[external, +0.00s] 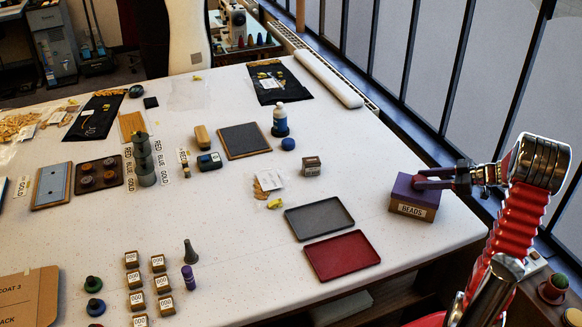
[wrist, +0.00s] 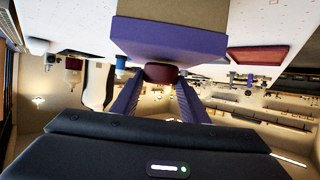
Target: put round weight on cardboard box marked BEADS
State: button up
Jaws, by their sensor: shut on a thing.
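The cardboard box marked BEADS (external: 411,210) stands at the table's right edge, with a purple top. It fills the upper middle of the wrist view (wrist: 170,40), which looks upside down. My gripper (external: 424,180) is over the box's top in the external view. In the wrist view, my gripper (wrist: 161,78) is shut on a small dark red round thing, which looks like the round weight (wrist: 161,72). The weight is right at the purple top; I cannot tell whether it touches. In the external view the fingers hide it.
A red tray (external: 342,256) and a grey tray (external: 319,217) lie left of the box. A small brown box (external: 311,166) and a bottle (external: 279,120) stand farther back. Table around the box's left side is clear. The table edge and window wall are close on the right.

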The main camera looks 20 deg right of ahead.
jog(key=shift+f, duration=0.25)
jog(key=shift+f, duration=0.1)
jog(key=o, duration=1.3)
jog(key=v, duration=1.2)
